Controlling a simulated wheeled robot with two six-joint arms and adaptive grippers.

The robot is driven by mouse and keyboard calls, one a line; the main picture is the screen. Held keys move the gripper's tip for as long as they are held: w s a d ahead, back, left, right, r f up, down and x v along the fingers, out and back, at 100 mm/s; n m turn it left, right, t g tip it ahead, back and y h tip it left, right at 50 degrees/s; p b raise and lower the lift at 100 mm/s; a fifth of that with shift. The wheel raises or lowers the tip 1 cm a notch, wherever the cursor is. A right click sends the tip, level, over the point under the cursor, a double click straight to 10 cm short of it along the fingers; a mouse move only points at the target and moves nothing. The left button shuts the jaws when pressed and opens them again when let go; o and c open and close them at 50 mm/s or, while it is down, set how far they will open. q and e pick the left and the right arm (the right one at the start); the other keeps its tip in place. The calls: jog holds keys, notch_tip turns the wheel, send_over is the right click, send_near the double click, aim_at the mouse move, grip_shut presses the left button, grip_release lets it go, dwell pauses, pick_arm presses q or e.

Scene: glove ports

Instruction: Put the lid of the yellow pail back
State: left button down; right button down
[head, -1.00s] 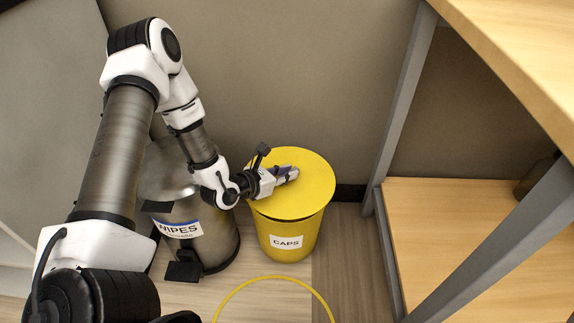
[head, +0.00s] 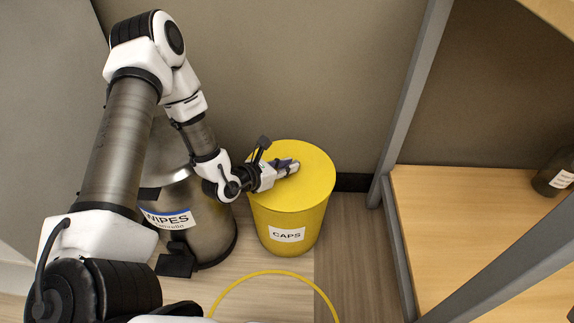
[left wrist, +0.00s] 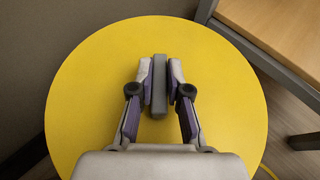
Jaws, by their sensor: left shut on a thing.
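The yellow pail (head: 287,232) stands on the floor and bears a white label reading CAPS. Its round yellow lid (head: 312,172) lies over the pail's mouth and looks level, with no clear gap at the rim in the head view. My left gripper (head: 290,166) is above the middle of the lid, shut on the lid's grey bar handle. In the left wrist view the handle (left wrist: 159,84) stands between the two fingers, and the lid (left wrist: 85,100) fills most of the picture. My right gripper is not in view.
A metal pedal bin labelled WIPES (head: 205,235) stands close left of the pail, partly behind my left arm. A wooden shelf unit (head: 450,215) with grey legs is at the right, with a dark labelled jar (head: 555,175). A yellow ring (head: 270,273) shows in front. The wall is behind.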

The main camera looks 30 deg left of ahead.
pick_arm(q)
jog(key=shift+f+b, duration=0.45)
jog(key=shift+f, duration=0.1)
jog(key=c, duration=1.1)
grip_release()
jog(key=shift+o, duration=0.2)
jog(key=v, duration=0.6)
jog(key=shift+s+a+r, duration=0.15)
jog(key=shift+s+a, duration=0.05)
jog(key=shift+s, duration=0.1)
jog(key=shift+s+r, duration=0.1)
jog(key=shift+s, duration=0.25)
